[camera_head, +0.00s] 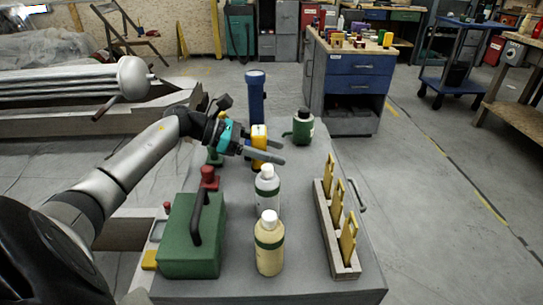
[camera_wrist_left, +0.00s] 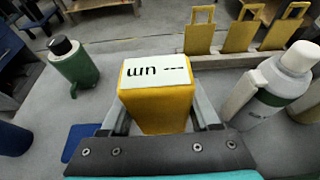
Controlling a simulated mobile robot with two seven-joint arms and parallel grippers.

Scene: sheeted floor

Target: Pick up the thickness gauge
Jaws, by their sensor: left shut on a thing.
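The thickness gauge is a yellow block with a pale display face, which reads "um" and dashes in the left wrist view (camera_wrist_left: 160,108). In the head view the gauge (camera_head: 259,139) is near the middle of the grey table, partly covered by my gripper. My left gripper (camera_head: 262,154) has one finger on each side of the gauge and is shut on it; the fingers also show in the left wrist view (camera_wrist_left: 160,118). I cannot tell whether the gauge touches the table. My right gripper is not in view.
A white bottle (camera_head: 267,193) and a cream bottle (camera_head: 269,250) stand in front of the gauge. A blue flashlight (camera_head: 255,98) and a green container (camera_head: 303,127) stand behind. A green toolbox (camera_head: 182,238) is front left; a tray (camera_head: 325,220) with yellow pieces is right.

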